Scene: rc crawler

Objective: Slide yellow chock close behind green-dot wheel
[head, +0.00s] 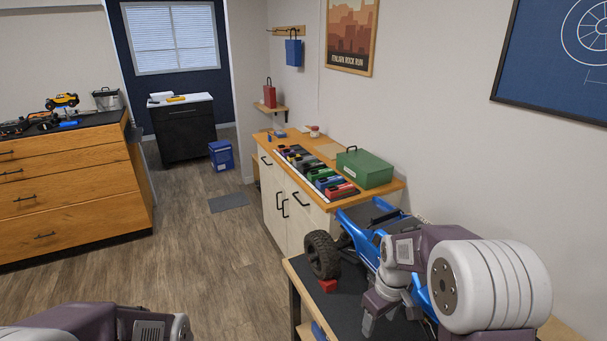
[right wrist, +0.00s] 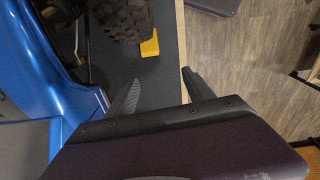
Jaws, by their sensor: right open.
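The yellow chock (right wrist: 150,43) lies on the dark mat in the right wrist view, at the lower right of a knobby black wheel (right wrist: 112,17). It is very close to the tyre; I cannot tell whether they touch. No green dot shows on this wheel. The blue crawler (head: 358,235) stands on the bench in the head view, partly hidden by my right arm. My right gripper (head: 389,318) is open and empty beside the crawler. In the right wrist view its fingers (right wrist: 160,77) point towards the chock, which is a little beyond them. My left gripper is out of view.
A red chock (head: 327,286) sits under another wheel (head: 322,255) near the bench's left edge. A wooden edge (right wrist: 180,55) borders the mat, with open floor beyond. A counter behind holds a green toolbox (head: 365,168) and a row of coloured items.

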